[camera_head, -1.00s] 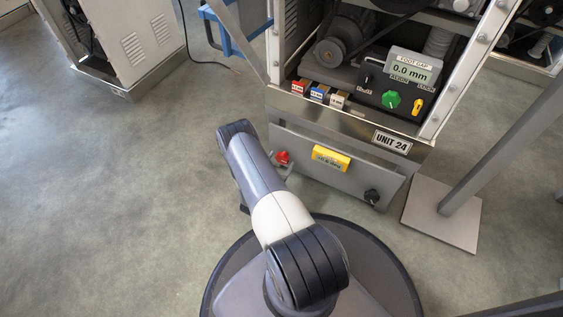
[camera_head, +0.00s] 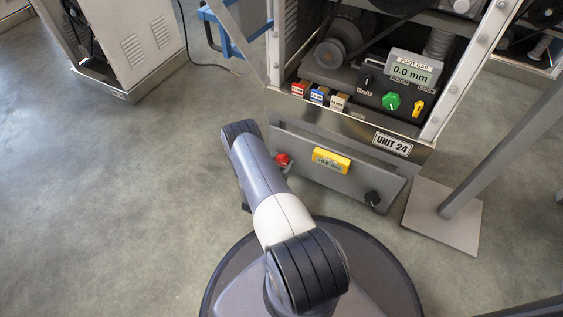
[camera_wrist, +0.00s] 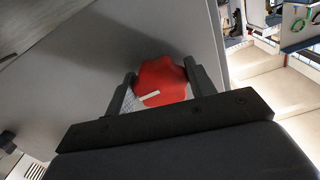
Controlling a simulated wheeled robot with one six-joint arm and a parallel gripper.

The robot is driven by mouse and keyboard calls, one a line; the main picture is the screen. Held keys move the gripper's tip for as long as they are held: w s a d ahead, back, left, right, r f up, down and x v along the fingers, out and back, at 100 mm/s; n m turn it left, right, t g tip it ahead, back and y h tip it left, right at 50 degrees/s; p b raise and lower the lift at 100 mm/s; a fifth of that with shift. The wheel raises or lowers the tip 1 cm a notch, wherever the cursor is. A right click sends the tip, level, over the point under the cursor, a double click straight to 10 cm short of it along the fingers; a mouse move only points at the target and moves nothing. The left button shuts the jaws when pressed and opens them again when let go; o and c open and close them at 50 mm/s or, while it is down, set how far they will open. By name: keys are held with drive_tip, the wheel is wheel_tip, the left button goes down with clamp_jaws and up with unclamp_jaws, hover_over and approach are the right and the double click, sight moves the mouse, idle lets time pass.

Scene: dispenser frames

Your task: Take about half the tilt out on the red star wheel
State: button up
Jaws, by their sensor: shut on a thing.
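The red star wheel (camera_wrist: 165,78) sits between the two fingers of my gripper (camera_wrist: 160,85) in the wrist view, with a pale pointer mark across its face. My gripper is shut on it. In the head view the red star wheel (camera_head: 282,160) shows at the left of the grey lower panel of the machine, and my arm hides the gripper there. A yellow level-like box (camera_head: 331,159) is fixed at the middle of that panel; its small window is too small to read. A black knob (camera_head: 372,198) is at the panel's right.
Above the panel are the "UNIT 24" plate (camera_head: 393,144), a foot gap display (camera_head: 410,70) reading 0.0 mm, a green knob (camera_head: 391,101) and a yellow switch (camera_head: 418,108). A grey post on a square foot plate (camera_head: 440,225) stands at the right. The floor at left is clear.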

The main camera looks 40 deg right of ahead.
drive_tip(key=shift+n, duration=0.3)
drive_tip(key=shift+s+n, duration=0.1)
drive_tip(key=shift+n, duration=3)
drive_tip(key=o, duration=1)
drive_tip(key=shift+c, duration=0.2)
drive_tip(key=p+v, duration=0.3)
drive_tip(key=v, duration=0.7)
drive_tip(key=shift+s+a, duration=0.15)
drive_tip(key=shift+a, duration=0.25)
drive_tip(key=shift+d, duration=0.1)
